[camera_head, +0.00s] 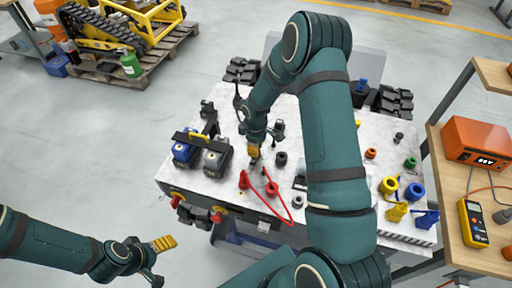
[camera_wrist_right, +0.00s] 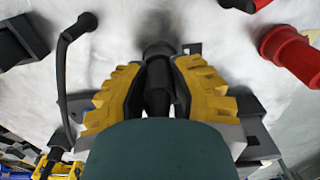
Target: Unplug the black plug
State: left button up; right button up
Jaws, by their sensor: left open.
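The black plug (camera_wrist_right: 157,88) stands between the two yellow fingers of my right gripper (camera_wrist_right: 158,66) in the right wrist view. The fingertips are close on both sides of it; whether they press on it is unclear against the dark pads. In the head view my right gripper (camera_head: 254,151) points down over the worktable, and its fingers mostly hide the plug. My left gripper (camera_head: 164,260) is open and empty, off the table's near left side, away from the plug.
Red plugs (camera_head: 243,181) with a red cable (camera_head: 284,208) lie just in front of my right gripper. A black-and-blue battery-like unit (camera_head: 186,152) stands left of it. A bench with an orange meter (camera_head: 477,141) borders the table's right.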

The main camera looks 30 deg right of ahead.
grip_shut()
jog(key=shift+r, duration=0.2)
jog(key=shift+r+p, duration=0.85)
jog(key=shift+r, duration=0.35)
jog(key=shift+r+p, duration=1)
jog(key=shift+r, duration=0.75)
